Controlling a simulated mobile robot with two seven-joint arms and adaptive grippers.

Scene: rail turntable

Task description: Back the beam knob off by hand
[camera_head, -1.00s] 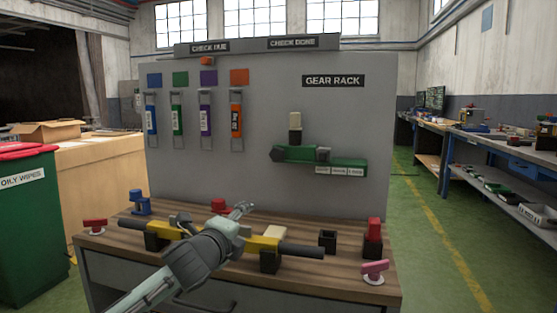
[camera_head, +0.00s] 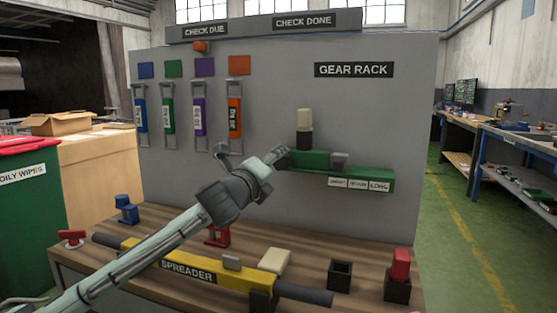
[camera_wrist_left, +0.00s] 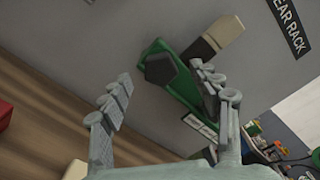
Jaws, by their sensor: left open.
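The green beam (camera_head: 345,173) is on the grey panel under the GEAR RACK sign, with a grey block on top and small labels below. In the left wrist view, a dark, angular knob (camera_wrist_left: 160,70) is at the end of the green beam (camera_wrist_left: 180,88). My left gripper (camera_head: 276,156) is at the beam's left end and largely hides the knob in the head view. In the wrist view the left gripper (camera_wrist_left: 163,76) is open, and the knob appears between its spread fingers. I cannot tell whether they touch it. My right gripper is not in view.
A cream-and-black block (camera_head: 304,128) stands just above the green beam. A yellow SPREADER bar (camera_head: 205,262) lies along the wooden bench below my arm. Red and blue fittings and a dark socket (camera_head: 340,277) are on the bench. Coloured tags (camera_head: 199,116) hang at left.

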